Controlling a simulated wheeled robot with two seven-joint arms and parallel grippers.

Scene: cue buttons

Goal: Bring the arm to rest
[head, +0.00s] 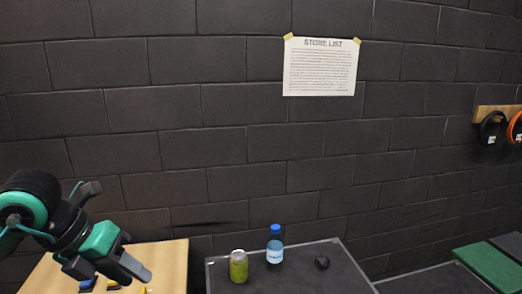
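My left arm comes in from the left, with a black and green wrist. My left gripper (132,267) points down and to the right above the wooden table (165,255). One grey finger shows clearly, and I cannot tell whether the gripper is open or shut. Small blue (87,285) and yellow (146,291) pieces show on the table under the gripper, partly cut off or hidden. My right gripper is not in view.
A dark table (300,258) holds a green can (238,266), a blue-capped bottle (274,246) and a small black lump (322,262). A green surface (490,265) lies at the right. A paper list (321,68) hangs on the dark block wall (200,110).

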